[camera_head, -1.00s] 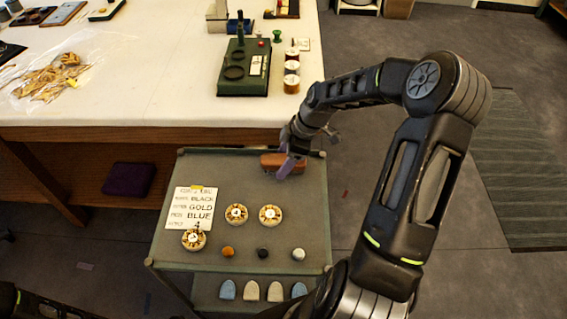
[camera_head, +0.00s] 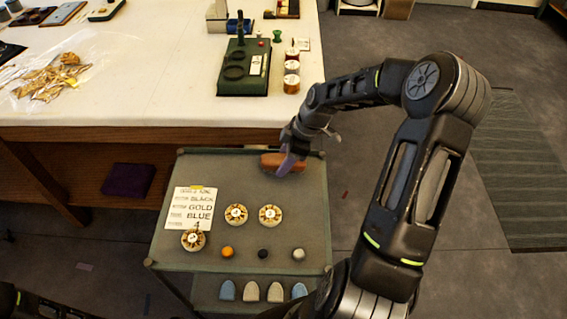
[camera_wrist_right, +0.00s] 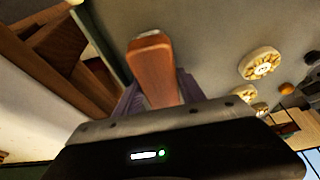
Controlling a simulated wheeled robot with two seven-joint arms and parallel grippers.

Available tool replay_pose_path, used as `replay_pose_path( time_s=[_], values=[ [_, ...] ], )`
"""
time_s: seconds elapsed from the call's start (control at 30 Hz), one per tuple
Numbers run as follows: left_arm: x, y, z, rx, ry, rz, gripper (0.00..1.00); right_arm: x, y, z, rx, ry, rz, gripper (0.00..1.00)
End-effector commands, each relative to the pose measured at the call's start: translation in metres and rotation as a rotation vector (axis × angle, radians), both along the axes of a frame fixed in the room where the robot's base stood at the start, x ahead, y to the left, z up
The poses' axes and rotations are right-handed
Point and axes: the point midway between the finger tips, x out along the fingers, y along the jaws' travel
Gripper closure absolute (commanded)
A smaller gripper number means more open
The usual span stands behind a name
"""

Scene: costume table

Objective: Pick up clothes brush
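The clothes brush (camera_head: 270,161) is a brown, oblong wooden piece lying near the back edge of the grey-green trolley top (camera_head: 200,170). My right gripper (camera_head: 291,162) is down at the brush, with a purple finger in front of its right part. In the right wrist view, the brush (camera_wrist_right: 152,65) extends between the two purple fingers (camera_wrist_right: 157,88), one on each side. The fingers look open around it, with no clear grip; the near end of the brush is hidden by the gripper body. My left gripper is not in view.
The trolley also holds a card (camera_head: 191,208) with colour words, three cream-gold round pieces (camera_head: 270,215) and three small balls (camera_head: 263,253). Several rounded tabs (camera_head: 252,291) show below its front edge. The white table (camera_head: 150,95) stands just behind.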

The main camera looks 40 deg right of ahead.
Motion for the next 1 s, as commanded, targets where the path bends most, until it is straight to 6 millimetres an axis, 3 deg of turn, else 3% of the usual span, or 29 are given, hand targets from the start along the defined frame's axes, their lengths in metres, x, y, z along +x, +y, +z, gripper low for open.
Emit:
replay_pose_path(
  time_s=[0.53,0.8,0.9,1.0],
  values=[
    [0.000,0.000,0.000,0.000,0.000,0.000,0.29,0.000,0.000,0.000,0.000,0.000,0.000,0.99],
    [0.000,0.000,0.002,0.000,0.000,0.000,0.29,0.000,0.000,0.002,0.000,0.000,0.000,1.00],
    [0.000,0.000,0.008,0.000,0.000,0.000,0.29,0.000,0.000,0.009,-0.001,-0.001,0.001,1.00],
    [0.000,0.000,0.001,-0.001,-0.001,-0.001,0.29,0.001,-0.001,0.018,-0.002,-0.003,-0.001,1.00]
  ],
)
